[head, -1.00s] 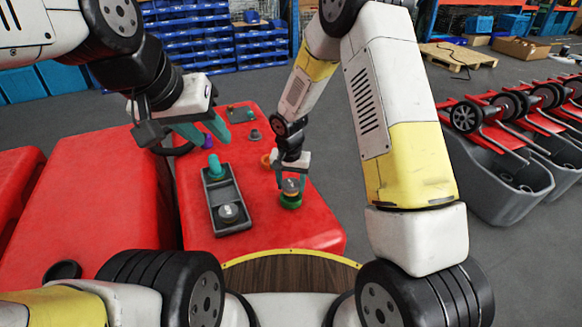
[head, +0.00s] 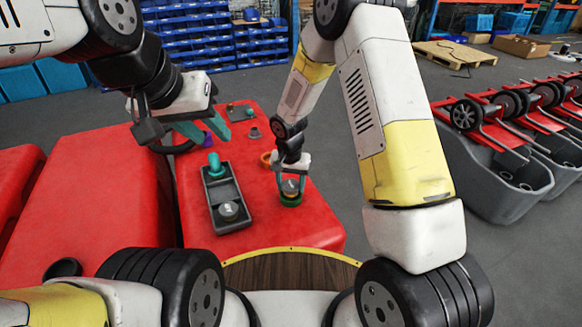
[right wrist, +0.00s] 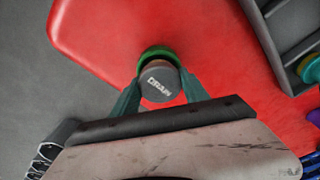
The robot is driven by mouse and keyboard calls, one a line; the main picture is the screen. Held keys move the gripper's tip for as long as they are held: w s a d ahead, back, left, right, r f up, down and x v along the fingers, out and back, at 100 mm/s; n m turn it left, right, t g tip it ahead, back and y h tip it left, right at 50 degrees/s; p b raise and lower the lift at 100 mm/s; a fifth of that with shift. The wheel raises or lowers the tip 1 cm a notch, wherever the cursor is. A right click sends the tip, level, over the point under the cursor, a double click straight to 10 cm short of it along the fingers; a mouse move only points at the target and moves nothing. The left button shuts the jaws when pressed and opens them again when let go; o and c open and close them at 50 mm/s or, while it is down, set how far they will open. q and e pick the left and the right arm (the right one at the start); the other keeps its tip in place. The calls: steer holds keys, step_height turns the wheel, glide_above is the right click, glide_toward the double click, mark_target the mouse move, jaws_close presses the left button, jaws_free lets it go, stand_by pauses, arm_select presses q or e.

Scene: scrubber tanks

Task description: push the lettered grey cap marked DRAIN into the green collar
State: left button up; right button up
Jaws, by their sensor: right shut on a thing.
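The grey cap (right wrist: 159,84) shows the letters DRAIN on its face in the right wrist view. It also shows in the head view (head: 290,187). My right gripper (head: 290,184) is shut on it, one teal finger on each side. The green collar (head: 290,200) sits on the red tank top directly below the cap. In the right wrist view the collar (right wrist: 158,51) shows past the cap's edge, with a brownish band between them. How deep the cap sits is hidden. My left gripper (head: 207,130) is open and empty above the tank's far left part.
A dark tray (head: 236,188) left of the collar holds a teal piece (head: 215,164) and a grey cap (head: 228,210). An orange ring (head: 266,158) lies just behind my right gripper. Bare red tank top lies in front of the collar.

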steer(key=shift+s+f, duration=0.1)
steer(key=shift+f, duration=0.55)
stand_by(0.9)
